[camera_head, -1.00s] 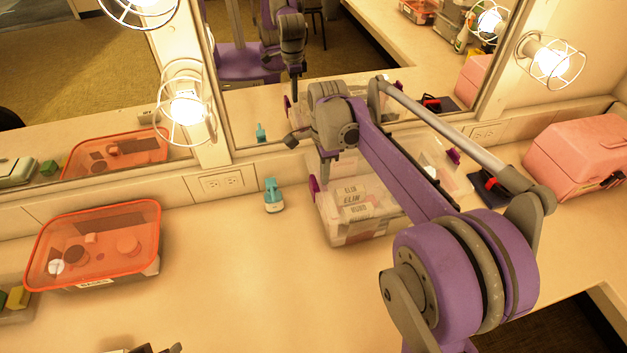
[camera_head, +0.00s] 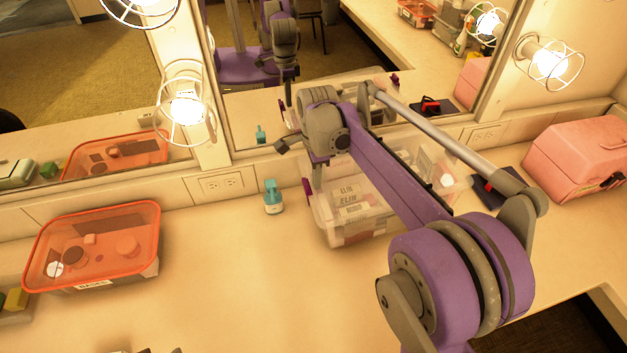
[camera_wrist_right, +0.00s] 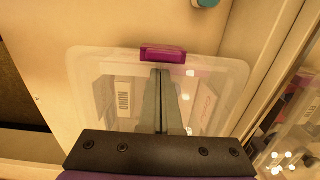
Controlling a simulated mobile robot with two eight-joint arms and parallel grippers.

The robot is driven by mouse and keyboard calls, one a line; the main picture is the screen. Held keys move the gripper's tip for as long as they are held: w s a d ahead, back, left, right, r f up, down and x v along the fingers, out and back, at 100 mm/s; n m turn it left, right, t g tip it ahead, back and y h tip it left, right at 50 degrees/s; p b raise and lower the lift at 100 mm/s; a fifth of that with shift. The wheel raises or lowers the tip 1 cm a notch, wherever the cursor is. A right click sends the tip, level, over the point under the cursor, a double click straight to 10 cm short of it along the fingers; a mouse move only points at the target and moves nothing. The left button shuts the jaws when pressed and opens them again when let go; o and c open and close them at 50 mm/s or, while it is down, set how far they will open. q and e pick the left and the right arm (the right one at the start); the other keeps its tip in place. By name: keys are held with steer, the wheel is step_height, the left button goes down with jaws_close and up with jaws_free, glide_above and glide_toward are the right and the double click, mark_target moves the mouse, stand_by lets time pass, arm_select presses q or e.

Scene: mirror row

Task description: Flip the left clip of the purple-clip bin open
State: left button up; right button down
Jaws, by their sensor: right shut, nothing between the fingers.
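The purple-clip bin (camera_head: 338,228) is a clear box with white labelled packets inside, standing on the counter below the mirror. Its left purple clip (camera_head: 308,192) shows at its left end. In the right wrist view the clip (camera_wrist_right: 163,54) is a purple bar at the clear lid's edge. My right gripper (camera_wrist_right: 161,75) is shut and empty, its fingertips over the lid, close to the clip; contact cannot be told. In the head view my right arm covers part of the bin, and the fingertips are hard to make out. My left gripper is not in view.
An orange-lidded bin (camera_head: 95,245) stands at the left. A small teal bottle (camera_head: 272,197) stands left of the clear bin. A pink case (camera_head: 578,160) is at the right. Caged bulbs (camera_head: 186,108) stick out from the mirror frame. The front middle counter is clear.

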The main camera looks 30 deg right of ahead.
steer(key=shift+w+a+f, duration=0.1)
steer(key=shift+a+f, duration=0.35)
steer(key=shift+a, duration=0.35)
steer(key=shift+a+f, duration=0.4)
steer(key=shift+a, duration=0.4)
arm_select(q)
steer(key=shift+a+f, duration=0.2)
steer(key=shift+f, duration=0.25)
arm_select(e)
steer(key=shift+w+a+f, duration=0.15)
steer(key=shift+w+a, duration=0.05)
steer(key=shift+a, duration=0.4)
steer(key=shift+w+a+f, duration=0.1)
steer(key=shift+w+a, duration=0.05)
steer(key=shift+a, duration=0.4)
step_height(320, 180, up, 6)
steer(key=p, duration=0.3)
glide_above(305, 185)
steer(key=w+a, duration=0.1)
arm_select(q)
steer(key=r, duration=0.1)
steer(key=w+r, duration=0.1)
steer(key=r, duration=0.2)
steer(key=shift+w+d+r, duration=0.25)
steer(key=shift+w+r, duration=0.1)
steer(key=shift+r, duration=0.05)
arm_select(e)
steer(key=shift+w+a+r, duration=0.1)
steer(key=shift+r, duration=0.05)
